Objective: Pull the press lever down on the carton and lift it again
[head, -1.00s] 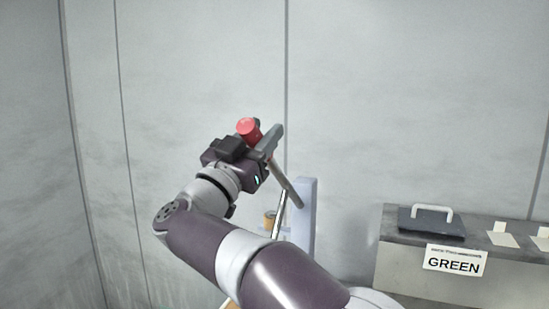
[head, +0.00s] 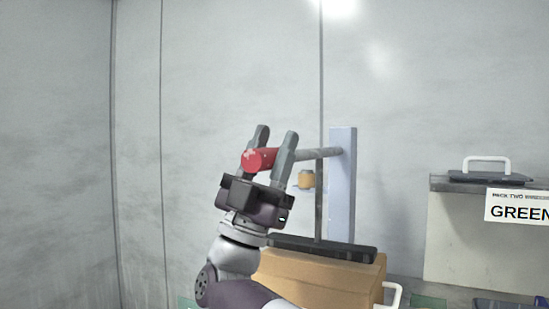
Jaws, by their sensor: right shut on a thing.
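The press lever (head: 322,153) is a grey bar with a red knob (head: 258,160) at its left end. It runs nearly level to a pale blue upright post (head: 342,190). My right gripper (head: 276,134) points up, with its two fingers on either side of the lever at the knob, and is shut on it. A thin rod (head: 319,205) runs down from the lever to a dark press plate (head: 325,247). The plate is at the top of the brown carton (head: 330,275); whether it touches is hard to tell. My left gripper is not in view.
A brass-coloured cylinder (head: 306,180) is beside the rod. To the right stands a grey ledge (head: 455,235) with a GREEN label (head: 518,208) and a dark, white-handled block (head: 485,176) on top. A white handle (head: 391,296) shows by the carton. Grey walls close the back.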

